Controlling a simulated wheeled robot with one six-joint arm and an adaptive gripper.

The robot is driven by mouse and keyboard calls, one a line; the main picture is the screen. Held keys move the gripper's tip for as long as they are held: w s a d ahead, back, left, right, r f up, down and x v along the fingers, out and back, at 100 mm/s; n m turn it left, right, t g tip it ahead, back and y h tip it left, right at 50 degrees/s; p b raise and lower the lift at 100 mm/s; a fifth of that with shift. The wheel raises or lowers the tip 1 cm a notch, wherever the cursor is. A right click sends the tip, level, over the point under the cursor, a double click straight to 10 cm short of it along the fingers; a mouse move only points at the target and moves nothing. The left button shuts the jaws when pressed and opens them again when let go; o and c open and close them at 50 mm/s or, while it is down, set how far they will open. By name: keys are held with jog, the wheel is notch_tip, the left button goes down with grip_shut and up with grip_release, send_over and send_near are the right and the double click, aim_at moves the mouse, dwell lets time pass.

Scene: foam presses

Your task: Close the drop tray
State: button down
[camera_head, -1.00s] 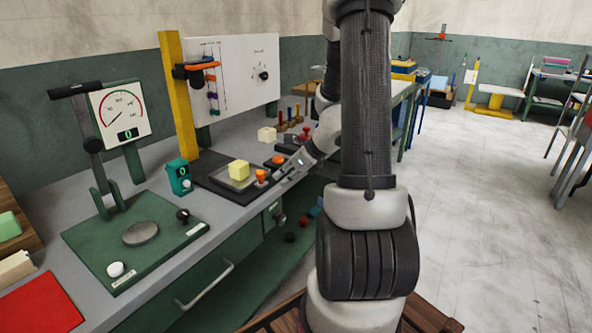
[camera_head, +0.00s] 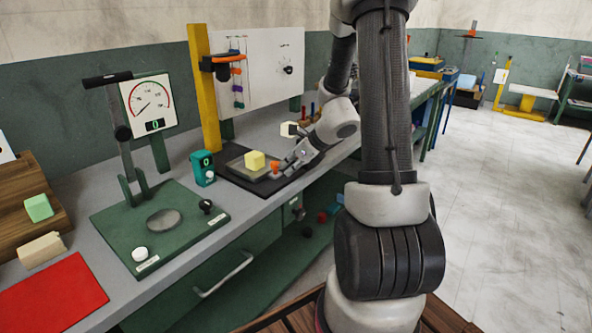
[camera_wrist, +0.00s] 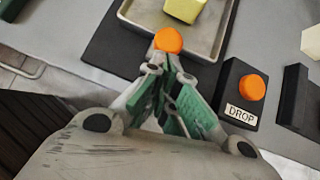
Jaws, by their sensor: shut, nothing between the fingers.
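The drop tray is a shallow grey metal tray (camera_wrist: 133,17) at the top of the wrist view; it also shows on the bench in the head view (camera_head: 236,166). A yellow foam block (camera_wrist: 186,14) lies in it. An orange knob (camera_wrist: 168,40) stands at its near edge. My gripper (camera_wrist: 164,64) is shut and empty, its fingertips right at the knob; I cannot tell whether they touch it. In the head view my gripper (camera_head: 284,166) is just right of the knob (camera_head: 275,165). An orange button (camera_wrist: 252,87) on a black box labelled DROP is to the right.
A teal counter box (camera_head: 202,168) and a yellow post (camera_head: 204,90) stand left of the tray. A green press base (camera_head: 180,195) with a gauge (camera_head: 152,104) is farther left. Another black block (camera_wrist: 298,98) stands right of the DROP box. Floor is open at right.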

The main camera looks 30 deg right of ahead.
aim_at(260, 154)
jog(key=w+a, duration=0.1)
jog(key=w, duration=0.2)
jog(key=w+a, duration=0.1)
jog(key=w, duration=0.3)
jog(key=w+a, duration=0.2)
jog(key=w, duration=0.1)
jog(key=shift+w, duration=0.25)
jog(key=shift+w+a, duration=0.1)
jog(key=shift+w, duration=0.45)
jog(key=shift+r, duration=0.1)
